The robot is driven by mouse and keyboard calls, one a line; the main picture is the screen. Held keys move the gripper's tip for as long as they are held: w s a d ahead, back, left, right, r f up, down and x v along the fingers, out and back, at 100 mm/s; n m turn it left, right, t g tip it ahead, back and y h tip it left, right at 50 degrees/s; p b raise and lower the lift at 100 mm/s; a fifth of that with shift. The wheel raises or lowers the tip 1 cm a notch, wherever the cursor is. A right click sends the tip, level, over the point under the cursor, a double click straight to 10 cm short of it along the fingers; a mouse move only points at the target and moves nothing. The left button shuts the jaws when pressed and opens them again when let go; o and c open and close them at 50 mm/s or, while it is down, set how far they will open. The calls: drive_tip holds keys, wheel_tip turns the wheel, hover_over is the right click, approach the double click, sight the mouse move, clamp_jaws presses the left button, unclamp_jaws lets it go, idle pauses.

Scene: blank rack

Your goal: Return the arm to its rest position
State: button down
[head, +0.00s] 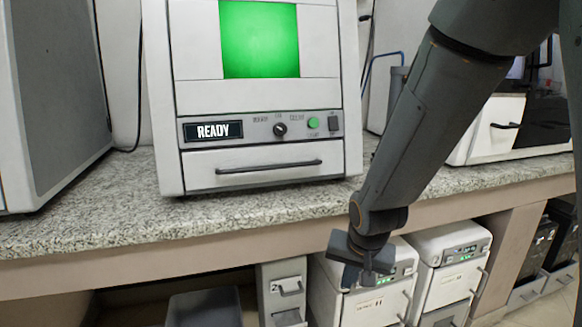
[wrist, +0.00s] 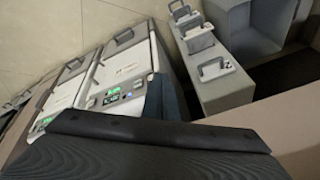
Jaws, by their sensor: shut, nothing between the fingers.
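My gripper (head: 362,268) hangs at the end of my dark grey arm in the head view, in front of the counter's front edge. It points down, shut, with nothing held. Behind it are white boxes under the counter. In the wrist view a dark part of my gripper (wrist: 150,140) fills the bottom, and its fingertips cannot be made out clearly.
A white machine (head: 255,100) with a green window and a READY display stands on the granite counter (head: 100,222). Below are white boxes (head: 447,272) with green lights and a handled grey rack (head: 284,290). A grey cabinet (head: 55,90) stands left.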

drive_tip(key=s+a+r+n+g, duration=0.25)
drive_tip(key=s+a+n, duration=0.3)
drive_tip(key=s, duration=0.55)
drive_tip(key=s+a+r+n+g, duration=0.2)
drive_tip(key=s+a+r+n, duration=0.3)
drive_tip(key=s, duration=0.5)
drive_tip(key=d+r+m+p, duration=0.7)
drive_tip(key=d+r+p, duration=0.9)
drive_tip(key=p, duration=0.9)
wheel_tip(320, 180, up, 4)
drive_tip(key=shift+s+d+r+p, duration=0.2)
drive_tip(key=shift+s+d+p, duration=0.1)
drive_tip(key=shift+s, duration=0.1)
